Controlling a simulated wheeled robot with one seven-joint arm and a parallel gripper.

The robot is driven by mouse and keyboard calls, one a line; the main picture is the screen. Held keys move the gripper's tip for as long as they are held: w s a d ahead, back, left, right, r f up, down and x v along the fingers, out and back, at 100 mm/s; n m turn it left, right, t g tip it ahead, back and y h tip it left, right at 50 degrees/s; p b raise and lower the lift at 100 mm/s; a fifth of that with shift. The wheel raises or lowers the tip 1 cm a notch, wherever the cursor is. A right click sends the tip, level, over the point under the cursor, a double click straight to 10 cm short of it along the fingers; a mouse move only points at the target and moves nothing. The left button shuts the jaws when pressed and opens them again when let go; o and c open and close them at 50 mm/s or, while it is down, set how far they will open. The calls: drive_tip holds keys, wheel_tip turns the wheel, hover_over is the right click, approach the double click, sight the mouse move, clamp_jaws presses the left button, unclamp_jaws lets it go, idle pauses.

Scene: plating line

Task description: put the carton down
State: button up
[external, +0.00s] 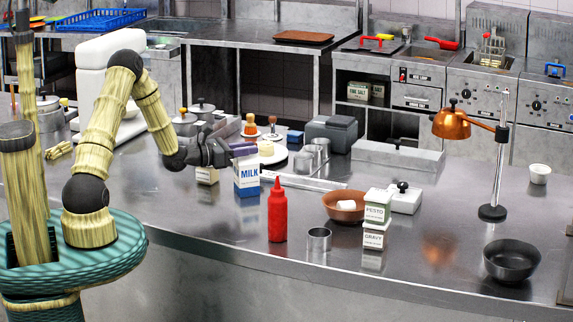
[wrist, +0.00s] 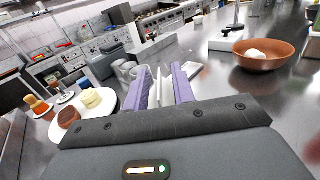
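The milk carton (external: 247,178) is white and blue and stands upright over the left-middle of the steel counter. My gripper (external: 244,150) is at its top, with the purple fingers on either side of it. In the wrist view, the white top of the carton (wrist: 164,92) shows between the fingers, which look shut on it. The carton's lower part is hidden there. I cannot tell whether its base touches the counter.
A red squeeze bottle (external: 277,212), a steel cup (external: 319,239), a brown bowl (external: 343,207) and stacked pesto and gravy boxes (external: 375,220) stand to the right. A small carton (external: 207,175) is close behind left. A plate with food (wrist: 88,112) is nearby. Counter in front is clear.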

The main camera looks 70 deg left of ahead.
drive_tip(key=shift+r, duration=0.1)
drive_tip(key=s+b, duration=0.2)
drive_tip(key=s, duration=1)
idle(0.6)
